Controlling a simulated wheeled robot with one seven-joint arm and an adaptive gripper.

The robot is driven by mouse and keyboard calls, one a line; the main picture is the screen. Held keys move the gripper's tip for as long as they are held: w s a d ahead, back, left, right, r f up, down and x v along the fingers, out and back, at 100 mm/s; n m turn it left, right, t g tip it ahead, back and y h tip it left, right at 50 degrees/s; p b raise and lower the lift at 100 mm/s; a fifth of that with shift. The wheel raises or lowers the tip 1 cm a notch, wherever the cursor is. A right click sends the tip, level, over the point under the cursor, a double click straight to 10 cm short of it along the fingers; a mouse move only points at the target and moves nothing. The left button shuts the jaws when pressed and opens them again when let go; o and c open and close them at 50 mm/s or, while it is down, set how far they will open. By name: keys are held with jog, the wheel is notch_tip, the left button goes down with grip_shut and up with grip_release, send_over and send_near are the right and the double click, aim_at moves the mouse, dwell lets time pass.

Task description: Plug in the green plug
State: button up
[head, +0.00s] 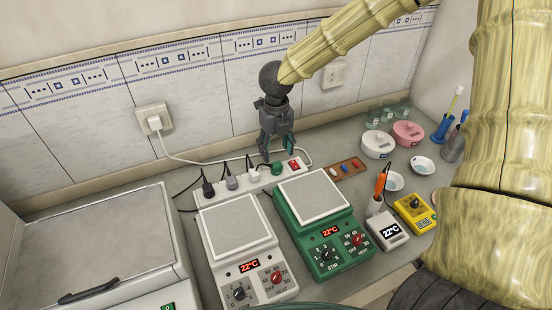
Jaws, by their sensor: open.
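The green plug (277,168) shows as a small dark green shape at the power strip (240,187), between a white plug and the red switch. I cannot tell whether it sits in a socket or only rests on the strip. My gripper (278,152) points down just above the strip's right half. Its fingers are apart with nothing between them. The fingertips are close above the green plug, and I cannot make out any contact. The plug's cord is not clearly visible.
Black (208,188), grey (231,182) and white plugs (254,174) stand along the strip, left of the green one. White (240,233) and green hotplates (319,220) stand close in front. A wall socket (154,119) holds a white plug. Small dishes and containers sit at right.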

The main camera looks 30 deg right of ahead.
jog(key=shift+r, duration=2.5)
notch_tip(320, 180, up, 15)
jog(key=p, duration=1.4)
